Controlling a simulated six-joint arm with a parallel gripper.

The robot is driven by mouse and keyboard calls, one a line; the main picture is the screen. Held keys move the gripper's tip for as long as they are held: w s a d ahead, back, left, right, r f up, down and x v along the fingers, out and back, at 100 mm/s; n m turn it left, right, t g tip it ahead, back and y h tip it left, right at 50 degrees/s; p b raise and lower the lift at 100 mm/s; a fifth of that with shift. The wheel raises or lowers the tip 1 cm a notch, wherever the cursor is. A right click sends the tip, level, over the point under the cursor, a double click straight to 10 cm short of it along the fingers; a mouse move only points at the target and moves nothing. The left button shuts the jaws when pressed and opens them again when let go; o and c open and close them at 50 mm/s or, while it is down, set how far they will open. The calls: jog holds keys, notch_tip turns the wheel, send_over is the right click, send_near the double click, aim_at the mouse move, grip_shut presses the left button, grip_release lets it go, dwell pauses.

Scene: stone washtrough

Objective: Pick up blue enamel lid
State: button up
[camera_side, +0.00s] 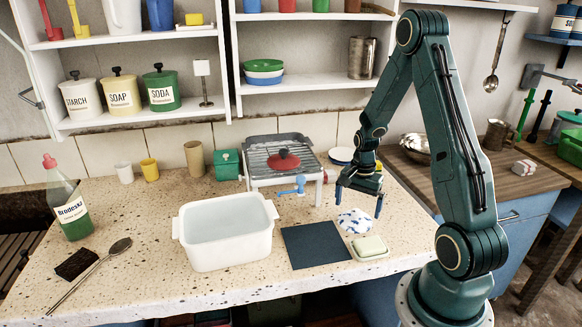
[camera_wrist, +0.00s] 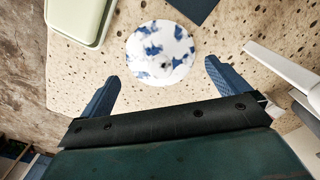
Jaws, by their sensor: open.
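The blue enamel lid (camera_side: 355,222), white with blue blotches, lies on the speckled stone top between the dark blue mat and the soap dish. It shows whole in the wrist view (camera_wrist: 160,52), round, with a small knob at its middle. My gripper (camera_side: 358,206) is open and empty above the lid, pointing down. In the wrist view my gripper's fingers (camera_wrist: 162,73) are spread wide, and the lid shows between and slightly beyond their tips. The fingers do not touch it.
A dark blue mat (camera_side: 315,245) lies left of the lid. A soap dish with pale green soap (camera_side: 370,246) sits close in front. A white basin (camera_side: 226,232) stands farther left. A metal rack with a red lid (camera_side: 283,160) and a blue crank (camera_side: 291,186) stands behind.

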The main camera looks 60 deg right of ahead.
aim_at(357, 212)
jog(key=shift+f, duration=1.85)
jog(key=c, duration=0.8)
